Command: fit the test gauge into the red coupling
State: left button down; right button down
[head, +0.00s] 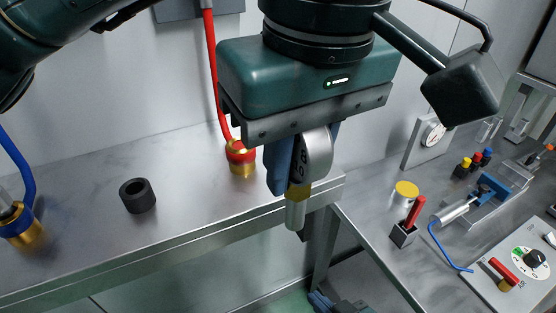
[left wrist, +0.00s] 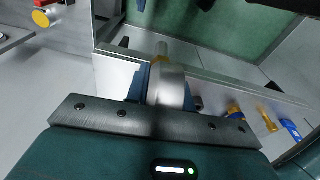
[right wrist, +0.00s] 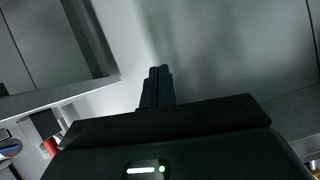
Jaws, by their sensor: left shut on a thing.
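The red coupling (head: 241,158), a brass fitting with a red band, stands upright on the steel shelf at the end of a red hose. My left gripper (head: 296,178) is shut on the test gauge (head: 317,155), a silver round body with a brass collar and a pale nozzle pointing down. The gauge is right of the red coupling and apart from it, near the shelf's right end. In the left wrist view the gauge (left wrist: 168,88) sits between the blue fingers. My right gripper (right wrist: 157,88) has its fingers together, with nothing seen between them.
A black ring (head: 137,196) and a blue-banded coupling (head: 22,228) with a blue hose stand on the shelf (head: 90,235) at left. The lower bench at right holds a yellow-topped cylinder (head: 406,194), a red-handled block (head: 404,235), a blue clamp fixture (head: 488,190) and a dial panel (head: 515,270).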

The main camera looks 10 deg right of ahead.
pick_arm(q)
jog(key=shift+d+f+m, duration=0.15)
jog(key=shift+m, duration=0.15)
jog(key=w+a+f+p, duration=0.1)
jog(key=w, duration=0.4)
jog(key=w+a+f+p, duration=0.1)
jog(key=w+a, duration=0.1)
jog(key=w, duration=0.4)
jog(key=w+a+f+p, duration=0.1)
jog(key=w+a, duration=0.1)
jog(key=w, duration=0.3)
jog(key=shift+w+a+f, duration=0.2)
jog(key=shift+w+f, duration=0.1)
jog(key=shift+w, duration=0.05)
pick_arm(e)
jog(key=shift+s+d+r, duration=0.1)
jog(key=shift+d+r, duration=0.05)
jog(key=shift+r, duration=0.25)
jog(key=shift+s+d+r, duration=0.1)
jog(key=shift+r, duration=0.3)
pick_arm(q)
jog(key=shift+f, duration=0.1)
pick_arm(e)
jog(key=shift+f, duration=0.1)
pick_arm(q)
jog(key=c, duration=1.7)
grip_release()
jog(key=shift+f, duration=0.1)
jog(key=o, duration=0.5)
